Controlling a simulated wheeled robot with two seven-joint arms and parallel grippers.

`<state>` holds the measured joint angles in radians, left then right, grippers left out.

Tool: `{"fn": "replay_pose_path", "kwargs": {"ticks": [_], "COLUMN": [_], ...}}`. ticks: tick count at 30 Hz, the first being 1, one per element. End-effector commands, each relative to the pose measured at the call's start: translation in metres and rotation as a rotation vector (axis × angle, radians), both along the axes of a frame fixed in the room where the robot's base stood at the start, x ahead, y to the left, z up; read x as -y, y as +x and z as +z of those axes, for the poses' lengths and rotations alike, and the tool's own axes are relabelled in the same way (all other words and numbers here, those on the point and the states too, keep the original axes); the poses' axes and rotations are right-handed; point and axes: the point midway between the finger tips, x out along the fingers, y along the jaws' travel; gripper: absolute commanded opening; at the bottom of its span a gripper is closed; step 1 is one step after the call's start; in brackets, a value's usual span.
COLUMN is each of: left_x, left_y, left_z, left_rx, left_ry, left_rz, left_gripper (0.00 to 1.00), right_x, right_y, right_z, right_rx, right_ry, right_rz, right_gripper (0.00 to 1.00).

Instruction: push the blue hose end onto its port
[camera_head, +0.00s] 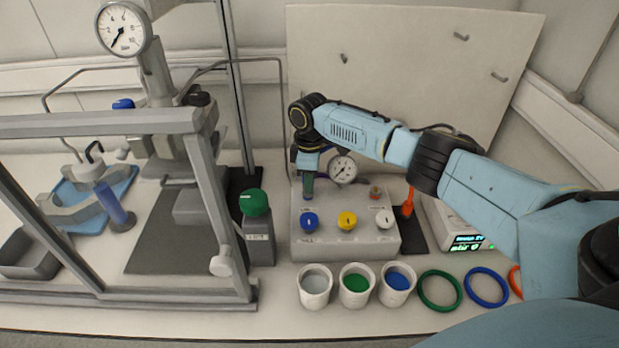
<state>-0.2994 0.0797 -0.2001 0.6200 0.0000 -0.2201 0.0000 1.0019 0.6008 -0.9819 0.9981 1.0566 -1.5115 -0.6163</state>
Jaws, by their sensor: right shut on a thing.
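A grey valve box (345,241) stands on the bench with a round gauge (343,170) at its back. Blue, yellow and white knobs are on its sloped front. My right gripper (308,176) points down over the box's back left corner and is shut on the blue hose end, which is mostly hidden by the fingers. A bit of blue-violet hose (327,149) shows beside the gripper. The port under the fingers is too small and covered to tell whether the hose end touches it. My left gripper is not in view.
A grey frame (205,190) with a reactor and gauge stands left. A green-capped bottle (257,229) is close to the box. Cups (315,287) and coloured rings (440,290) lie in front. A display device (462,225) is right. A pale board (410,75) stands behind.

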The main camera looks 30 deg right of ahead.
Motion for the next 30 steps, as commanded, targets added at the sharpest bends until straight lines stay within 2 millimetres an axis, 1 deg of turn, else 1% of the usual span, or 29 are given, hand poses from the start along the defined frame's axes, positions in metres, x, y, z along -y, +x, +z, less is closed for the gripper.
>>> {"fn": "replay_pose_path", "kwargs": {"ticks": [22, 23, 28, 30], "left_x": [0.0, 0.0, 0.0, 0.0], "left_y": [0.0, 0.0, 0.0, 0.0], "left_z": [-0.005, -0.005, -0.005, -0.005], "left_rx": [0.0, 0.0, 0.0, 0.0], "left_ry": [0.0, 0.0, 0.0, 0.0], "left_rz": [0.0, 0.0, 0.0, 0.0], "left_gripper": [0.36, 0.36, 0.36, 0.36], "right_x": [0.0, 0.0, 0.0, 0.0], "right_y": [0.0, 0.0, 0.0, 0.0], "right_z": [-0.013, -0.012, -0.012, -0.012], "right_rx": [0.0, 0.001, 0.001, 0.0], "right_ry": [0.0, -0.001, -0.001, 0.0], "right_rz": [0.0, 0.0, 0.0, 0.0], "right_gripper": [0.07, 0.29, 0.52, 0.52]}}
